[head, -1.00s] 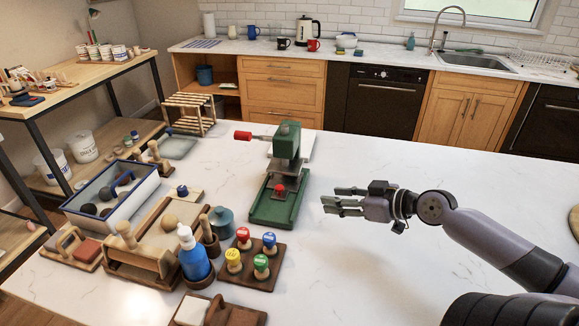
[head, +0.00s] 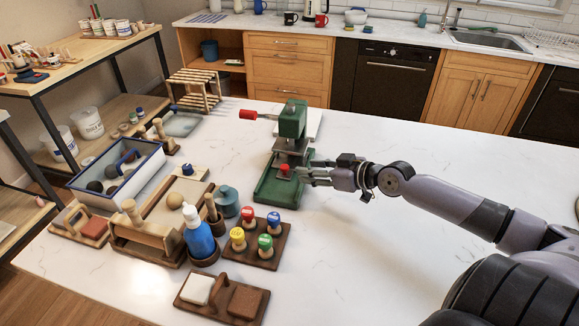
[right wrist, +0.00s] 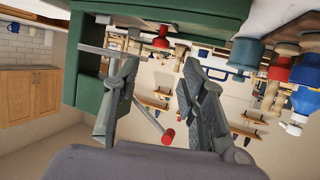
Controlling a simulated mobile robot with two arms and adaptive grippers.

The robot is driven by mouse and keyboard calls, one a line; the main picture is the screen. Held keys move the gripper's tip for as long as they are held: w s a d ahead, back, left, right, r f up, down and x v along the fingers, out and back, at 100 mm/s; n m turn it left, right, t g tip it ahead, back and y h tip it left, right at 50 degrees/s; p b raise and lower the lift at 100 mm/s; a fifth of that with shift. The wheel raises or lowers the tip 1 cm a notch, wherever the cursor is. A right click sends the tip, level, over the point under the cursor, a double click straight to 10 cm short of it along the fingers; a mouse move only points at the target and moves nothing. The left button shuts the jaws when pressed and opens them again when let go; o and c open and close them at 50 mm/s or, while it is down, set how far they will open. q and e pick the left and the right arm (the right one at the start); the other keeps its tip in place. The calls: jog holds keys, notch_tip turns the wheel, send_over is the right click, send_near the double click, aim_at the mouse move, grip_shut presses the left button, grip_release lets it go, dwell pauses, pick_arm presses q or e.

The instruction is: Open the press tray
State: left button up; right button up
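The green press (head: 292,119) stands on the white counter, with a red-tipped lever (head: 248,115) sticking out to its left. Its press tray (head: 284,178) sits low at the front on the green base, with a red knob (head: 284,168) on it. My right gripper (head: 306,173) is just right of the knob, fingers pointing left toward it. In the right wrist view, turned upside down, the fingers (right wrist: 158,75) are apart and empty. The red knob (right wrist: 161,42) shows beyond the gap between them. My left gripper is not in view.
A wooden rack of coloured stamps (head: 256,246) and a blue bottle (head: 199,237) stand in front of the press at left. A blue-rimmed bin (head: 118,185) is further left. The counter right of the press is clear except for my arm.

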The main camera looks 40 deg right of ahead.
aim_at(286, 167)
jog(key=p+x, duration=0.1)
jog(key=x, duration=0.7)
jog(key=shift+w+f, duration=0.15)
jog(key=shift+c, duration=0.4)
grip_shut()
dwell(0.3)
